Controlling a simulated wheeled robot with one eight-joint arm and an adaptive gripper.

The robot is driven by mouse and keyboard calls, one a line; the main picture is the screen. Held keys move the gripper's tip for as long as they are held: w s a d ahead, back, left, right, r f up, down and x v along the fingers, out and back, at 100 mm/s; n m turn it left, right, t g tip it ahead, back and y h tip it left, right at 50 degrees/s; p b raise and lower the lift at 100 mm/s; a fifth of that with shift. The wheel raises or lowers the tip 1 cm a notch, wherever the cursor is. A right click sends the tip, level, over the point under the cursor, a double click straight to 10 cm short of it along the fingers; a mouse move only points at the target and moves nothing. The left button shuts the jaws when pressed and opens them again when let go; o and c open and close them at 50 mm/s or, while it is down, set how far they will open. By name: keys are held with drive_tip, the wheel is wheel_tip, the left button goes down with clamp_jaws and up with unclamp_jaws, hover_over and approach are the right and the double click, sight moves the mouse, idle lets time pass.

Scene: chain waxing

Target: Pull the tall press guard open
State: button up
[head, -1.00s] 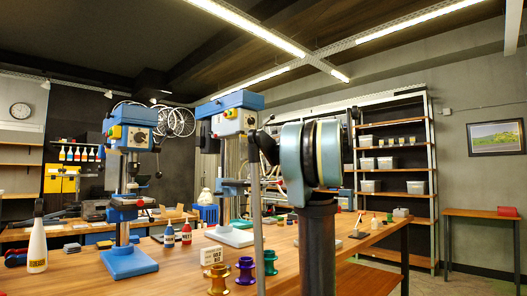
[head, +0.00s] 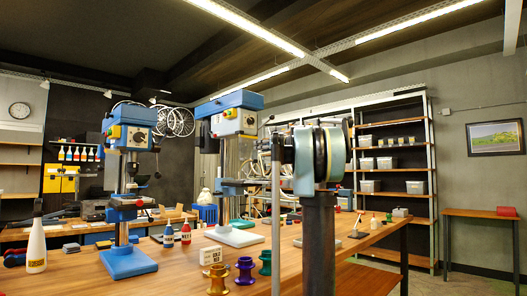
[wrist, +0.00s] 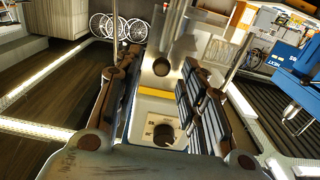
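The tall press has a blue top and a grey front with knobs (head: 235,121), and it stands on the bench in the middle of the head view. A pale, see-through panel, seemingly its guard (head: 232,165), hangs below the head; its exact edges are hard to make out. My gripper (wrist: 157,98) shows in the wrist view with its two dark, jointed fingers spread apart. In the head view my arm hides the gripper.
A second blue press (head: 130,136) stands to the left. Gold, purple and green spools (head: 245,271), a small box (head: 213,255) and two small bottles (head: 186,233) sit near the bench front. Shelves (head: 395,182) stand behind at right.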

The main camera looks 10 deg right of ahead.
drive_tip(key=shift+x, duration=1.2)
drive_tip(key=shift+c, duration=0.4)
